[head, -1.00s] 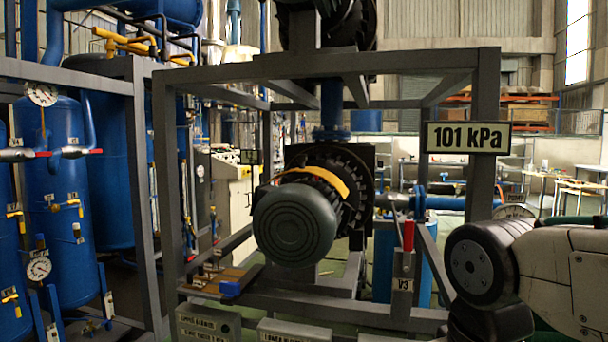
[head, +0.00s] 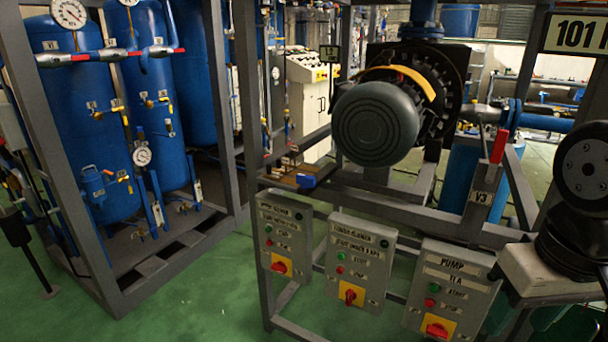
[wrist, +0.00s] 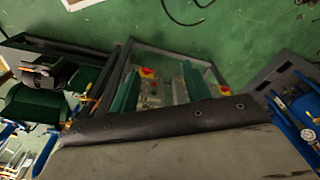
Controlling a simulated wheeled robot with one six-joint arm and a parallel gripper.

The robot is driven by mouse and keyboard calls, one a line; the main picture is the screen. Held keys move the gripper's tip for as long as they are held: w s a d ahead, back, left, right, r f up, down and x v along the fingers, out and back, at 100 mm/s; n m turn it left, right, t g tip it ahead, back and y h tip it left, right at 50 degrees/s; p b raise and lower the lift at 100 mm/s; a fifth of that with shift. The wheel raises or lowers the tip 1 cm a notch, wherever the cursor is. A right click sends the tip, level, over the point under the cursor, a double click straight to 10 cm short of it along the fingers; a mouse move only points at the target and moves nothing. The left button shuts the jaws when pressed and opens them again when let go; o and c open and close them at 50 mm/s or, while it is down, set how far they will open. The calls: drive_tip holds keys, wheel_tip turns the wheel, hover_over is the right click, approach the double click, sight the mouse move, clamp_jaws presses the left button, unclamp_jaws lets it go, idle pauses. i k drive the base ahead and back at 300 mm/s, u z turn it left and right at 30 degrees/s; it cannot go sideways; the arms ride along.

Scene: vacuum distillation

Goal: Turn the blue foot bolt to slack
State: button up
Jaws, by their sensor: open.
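A small blue block-like part (head: 306,181), which looks like the blue foot bolt, sits on a brown plate (head: 287,176) at the left of the motor's frame in the head view. It is too small to tell how it is turned. The grey round-ended motor (head: 375,123) stands right of it and higher. My gripper (wrist: 160,83) shows in the wrist view as two green fingers set apart, with nothing seen between them. It is not visible in the head view and is not at the blue part. I cannot pick out the blue part in the wrist view.
Three grey switch boxes with red knobs, one marked PUMP (head: 450,290), hang below the motor frame. A red-handled valve V3 (head: 499,145) stands right of the motor. Blue tanks (head: 75,120) in a grey frame are at left. Green floor (head: 190,290) between is clear.

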sight(305, 181)
drive_tip(key=u, duration=1.25)
drive_tip(key=i, duration=0.8)
drive_tip(key=z, duration=1.05)
